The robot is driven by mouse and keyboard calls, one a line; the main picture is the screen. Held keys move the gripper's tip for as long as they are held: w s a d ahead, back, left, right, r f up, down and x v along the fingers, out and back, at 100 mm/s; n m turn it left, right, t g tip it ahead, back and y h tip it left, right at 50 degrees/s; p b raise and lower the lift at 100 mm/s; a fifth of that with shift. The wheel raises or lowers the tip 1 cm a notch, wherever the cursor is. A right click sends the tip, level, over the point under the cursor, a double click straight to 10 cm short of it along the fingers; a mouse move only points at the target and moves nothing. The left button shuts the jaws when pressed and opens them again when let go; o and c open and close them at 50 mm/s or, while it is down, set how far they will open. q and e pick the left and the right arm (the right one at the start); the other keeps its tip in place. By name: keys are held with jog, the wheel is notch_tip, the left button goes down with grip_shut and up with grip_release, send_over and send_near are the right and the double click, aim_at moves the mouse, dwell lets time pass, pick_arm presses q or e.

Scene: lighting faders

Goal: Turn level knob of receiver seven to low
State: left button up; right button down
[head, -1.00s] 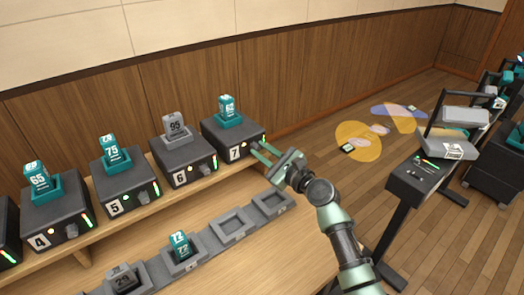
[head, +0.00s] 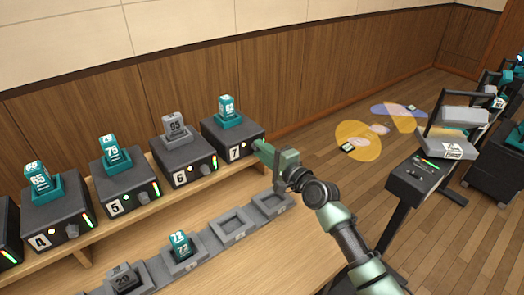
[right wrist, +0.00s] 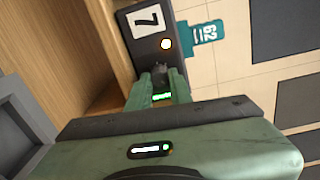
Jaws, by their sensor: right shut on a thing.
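Receiver seven (head: 228,138) is a dark box with a white "7" label at the right end of the wooden shelf. A teal pack marked 62 stands in its top cradle (head: 228,112). My right gripper (head: 262,150) is at the right part of its front face. In the right wrist view the two green fingers (right wrist: 164,86) are shut on the dark level knob (right wrist: 160,70), beside a lit round light (right wrist: 165,44) and green level bars (right wrist: 162,96). The knob's pointer is hidden by the fingers. My left gripper is not in view.
Receivers six (head: 181,163), five (head: 123,183) and four (head: 56,217) stand along the shelf to the left. A grey row of trays (head: 232,222) lies in front, one holding a teal pack (head: 180,244). A black stand (head: 415,182) is at the right, with open floor beyond.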

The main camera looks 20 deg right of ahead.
jog(key=n, duration=0.4)
jog(key=shift+a, duration=0.1)
jog(key=n+p, duration=0.1)
jog(key=n, duration=0.4)
jog(key=shift+n+h, duration=0.3)
jog(key=n+p, duration=0.1)
jog(key=n, duration=0.4)
jog(key=shift+s+a+t, duration=0.1)
jog(key=shift+t, duration=0.2)
jog(key=n, duration=0.4)
jog(key=shift+f+n+p, duration=0.15)
jog(key=shift+n+p, duration=0.2)
jog(key=shift+n, duration=0.05)
jog(key=n, duration=0.3)
jog(key=shift+n, duration=0.3)
jog(key=n, duration=0.4)
jog(key=shift+f+n, duration=0.15)
jog(key=shift+n, duration=0.25)
jog(key=n+b, duration=0.1)
jog(key=n, duration=0.3)
jog(key=shift+n, duration=0.3)
jog(key=shift+n+y+b, duration=0.45)
jog(key=shift+n+y, duration=0.05)
jog(key=shift+n, duration=1.8)
